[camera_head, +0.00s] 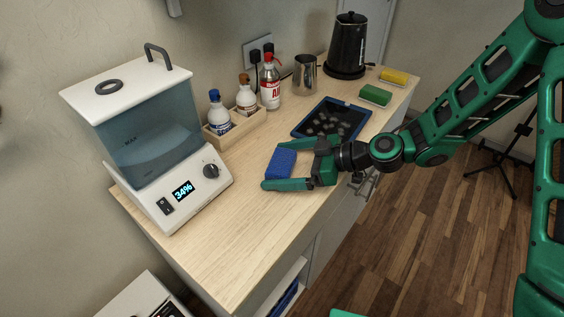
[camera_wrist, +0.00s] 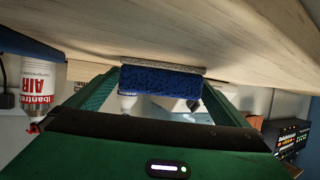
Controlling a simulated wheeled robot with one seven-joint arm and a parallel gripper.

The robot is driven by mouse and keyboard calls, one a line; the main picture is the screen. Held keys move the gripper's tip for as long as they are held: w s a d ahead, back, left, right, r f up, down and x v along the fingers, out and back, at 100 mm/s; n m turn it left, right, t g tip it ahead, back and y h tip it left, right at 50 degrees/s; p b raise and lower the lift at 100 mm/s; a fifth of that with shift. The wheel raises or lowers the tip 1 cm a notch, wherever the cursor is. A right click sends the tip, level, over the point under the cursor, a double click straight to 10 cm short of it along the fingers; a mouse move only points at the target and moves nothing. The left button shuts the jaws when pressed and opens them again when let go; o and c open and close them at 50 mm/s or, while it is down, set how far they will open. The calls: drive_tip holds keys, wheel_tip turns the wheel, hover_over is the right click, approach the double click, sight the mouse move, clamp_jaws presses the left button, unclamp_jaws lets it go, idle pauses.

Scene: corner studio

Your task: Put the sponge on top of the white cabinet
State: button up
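A blue sponge (camera_head: 281,162) lies on the wooden counter top (camera_head: 215,250). My gripper (camera_head: 273,166) is low over the counter with its fingers apart, one on each side of the sponge. In the wrist view, which is upside down, the blue sponge (camera_wrist: 160,82) with a grey layer sits between the green fingertips; contact with the fingers is not clear. A green sponge (camera_head: 376,95) and a yellow sponge (camera_head: 394,76) lie farther back. A white unit (camera_head: 128,300) shows partly at the lower left; I cannot tell whether it is the white cabinet.
A dark tray (camera_head: 357,128) with round pieces lies just behind my gripper. A white dispenser with a tank (camera_head: 150,130) stands left. Bottles in a wooden holder (camera_head: 240,128), a metal pitcher (camera_head: 305,75) and a black kettle (camera_head: 346,45) line the wall. The front counter is clear.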

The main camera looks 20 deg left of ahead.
drive_tip(key=v, duration=1.2)
drive_tip(key=shift+d, duration=0.1)
drive_tip(key=s+d+f+m+t+h, duration=0.2)
drive_tip(key=d+m+h, duration=0.7)
drive_tip(key=d, duration=1.6)
drive_tip(key=s+d+r+m+g+h, duration=0.1)
drive_tip(key=s+d+r+m+h, duration=0.1)
drive_tip(key=s+d+m, duration=0.5)
drive_tip(key=s+d+r+m+g+h, duration=0.1)
drive_tip(key=s+d+r+m, duration=0.3)
drive_tip(key=s+d+m, duration=0.4)
drive_tip(key=s+d+h, duration=0.1)
drive_tip(key=s+d, duration=0.2)
drive_tip(key=d, duration=0.1)
drive_tip(key=shift+s+r, duration=0.25)
drive_tip(key=shift+s, duration=0.1)
